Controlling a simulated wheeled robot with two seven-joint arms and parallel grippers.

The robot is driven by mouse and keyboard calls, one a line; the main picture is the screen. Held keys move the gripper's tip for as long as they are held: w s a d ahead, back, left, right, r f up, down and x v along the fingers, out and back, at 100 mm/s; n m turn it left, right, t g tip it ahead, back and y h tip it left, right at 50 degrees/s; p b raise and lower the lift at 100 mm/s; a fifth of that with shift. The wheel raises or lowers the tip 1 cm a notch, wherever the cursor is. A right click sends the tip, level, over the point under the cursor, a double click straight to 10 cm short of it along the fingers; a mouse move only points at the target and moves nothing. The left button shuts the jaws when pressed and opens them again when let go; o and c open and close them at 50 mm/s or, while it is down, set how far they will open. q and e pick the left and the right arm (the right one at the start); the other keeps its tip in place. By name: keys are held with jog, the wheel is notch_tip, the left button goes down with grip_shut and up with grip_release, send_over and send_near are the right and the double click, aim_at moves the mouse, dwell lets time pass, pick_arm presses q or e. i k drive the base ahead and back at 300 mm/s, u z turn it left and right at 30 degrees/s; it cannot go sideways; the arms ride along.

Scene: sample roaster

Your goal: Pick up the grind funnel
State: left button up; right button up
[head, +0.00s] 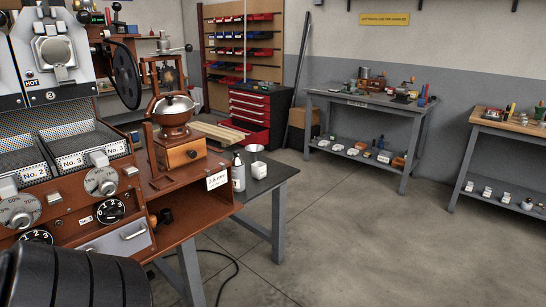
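I cannot make out a grind funnel for certain in the head view. A copper-coloured hand grinder (174,112) with a domed metal top stands on a wooden drawer box (181,150) at the left. A small pale metal cup (254,153) stands on a dark side table beside it; I cannot tell whether it is a funnel. Neither of my grippers shows. A dark ribbed shape fills the bottom left corner, and I cannot tell whether it is part of me.
The roaster (70,170) with dials and trays fills the left. A bottle (238,172) stands on the dark side table (266,180). A grey workbench (372,100) and a wood-topped bench (508,124) stand at the right. A cable lies on the otherwise clear floor.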

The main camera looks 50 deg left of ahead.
aim_at(254, 150)
jog(key=u, duration=0.45)
jog(key=i, duration=2.2)
jog(key=u, duration=1.05)
jog(key=i, duration=1.7)
jog(key=u, duration=2.15)
jog(key=i, duration=0.7)
jog(key=u, duration=0.55)
